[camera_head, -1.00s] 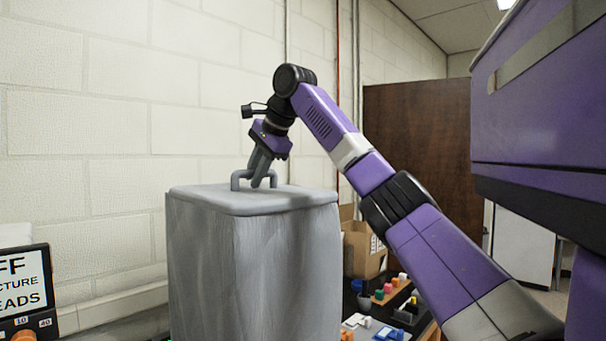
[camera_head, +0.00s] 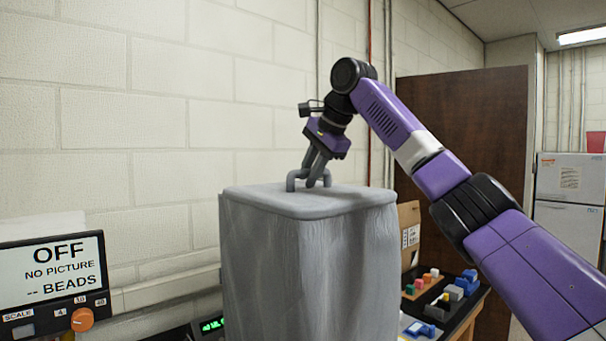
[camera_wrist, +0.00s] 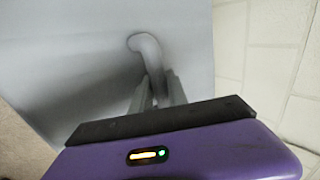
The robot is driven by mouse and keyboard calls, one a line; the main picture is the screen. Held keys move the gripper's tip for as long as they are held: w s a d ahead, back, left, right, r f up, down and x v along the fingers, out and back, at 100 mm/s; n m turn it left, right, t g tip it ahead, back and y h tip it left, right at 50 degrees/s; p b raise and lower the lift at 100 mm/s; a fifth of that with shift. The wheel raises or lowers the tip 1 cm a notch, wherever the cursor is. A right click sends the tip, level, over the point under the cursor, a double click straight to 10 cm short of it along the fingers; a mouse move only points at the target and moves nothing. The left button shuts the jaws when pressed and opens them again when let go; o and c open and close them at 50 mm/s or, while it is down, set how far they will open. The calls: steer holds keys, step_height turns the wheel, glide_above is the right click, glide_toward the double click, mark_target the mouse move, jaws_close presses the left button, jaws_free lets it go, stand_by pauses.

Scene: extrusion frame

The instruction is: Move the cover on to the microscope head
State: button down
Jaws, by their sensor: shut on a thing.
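The cover (camera_head: 310,250) is a tall grey box-like hood with a handle (camera_head: 297,176) on its flat top. My gripper (camera_head: 318,178) is above it, tilted, with its fingers shut on the handle. In the wrist view the cover's grey top (camera_wrist: 70,50) fills the left and middle, and the curved handle (camera_wrist: 148,48) runs down between my fingertips (camera_wrist: 157,92). The cover looks upright. Its lower edge is out of view, so I cannot tell whether it hangs free or rests on something. The microscope head is not visible.
At the left stands a screen (camera_head: 55,268) reading "OFF, NO PICTURE, -- BEADS", with an orange knob (camera_head: 82,319). A green-lit display (camera_head: 211,325) sits low beside the cover. Small coloured blocks (camera_head: 430,280) and a cardboard box (camera_head: 409,235) are at the right. The block wall is behind.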

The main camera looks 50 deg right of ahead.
steer(key=s+a+b, duration=0.2)
steer(key=s+a, duration=0.1)
steer(key=s, duration=1.1)
steer(key=s+a+b, duration=0.3)
steer(key=s+a, duration=0.1)
steer(key=s, duration=1)
